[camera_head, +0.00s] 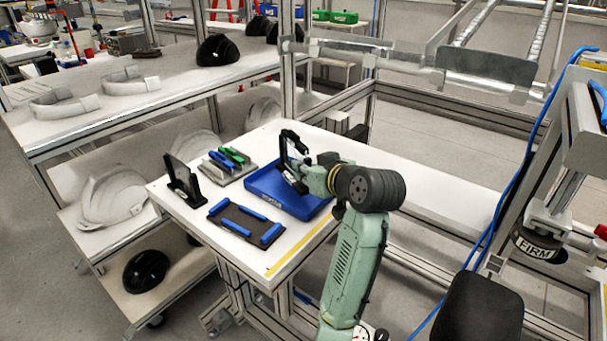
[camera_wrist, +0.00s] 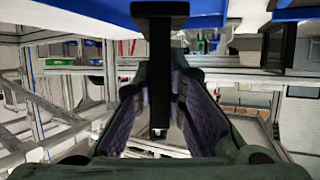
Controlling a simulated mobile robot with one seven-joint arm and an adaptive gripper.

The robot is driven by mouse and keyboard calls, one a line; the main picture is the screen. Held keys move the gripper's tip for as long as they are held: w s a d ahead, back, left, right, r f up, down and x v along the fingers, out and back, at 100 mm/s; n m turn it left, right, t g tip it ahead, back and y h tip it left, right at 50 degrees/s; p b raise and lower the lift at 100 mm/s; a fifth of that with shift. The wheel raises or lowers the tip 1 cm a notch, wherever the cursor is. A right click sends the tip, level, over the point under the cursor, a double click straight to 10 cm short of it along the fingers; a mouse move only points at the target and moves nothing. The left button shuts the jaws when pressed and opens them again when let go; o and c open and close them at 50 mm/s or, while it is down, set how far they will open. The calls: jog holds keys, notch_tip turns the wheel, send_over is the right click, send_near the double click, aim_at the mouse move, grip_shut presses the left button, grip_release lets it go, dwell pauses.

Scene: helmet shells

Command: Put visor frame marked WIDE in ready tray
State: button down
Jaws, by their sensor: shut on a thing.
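My gripper (camera_head: 304,172) is shut on a black visor frame (camera_head: 286,146) and holds it upright over the blue tray (camera_head: 262,195). I cannot tell whether the frame's lower end touches the tray. In the wrist view the frame is a dark bar (camera_wrist: 160,75) between the two fingers of my gripper (camera_wrist: 160,112). No WIDE mark is legible on it. A small label on the tray's front wall is too small to read. A second black frame (camera_head: 184,182) stands upright at the table's left edge, apart from my gripper.
A dark plate with blue strips (camera_head: 243,222) lies in front of the tray. A grey plate (camera_head: 212,175) with blue and green pieces is behind left. White shells (camera_head: 112,197) and dark helmets fill the left shelves.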

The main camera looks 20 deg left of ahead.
jog(key=shift+w+a, duration=0.45)
jog(key=shift+w, duration=0.25)
jog(key=shift+f+p, duration=0.5)
jog(key=shift+f, duration=1.3)
jog(key=shift+f, duration=0.15)
jog(key=c, duration=1.6)
grip_release()
jog(key=shift+c, duration=0.2)
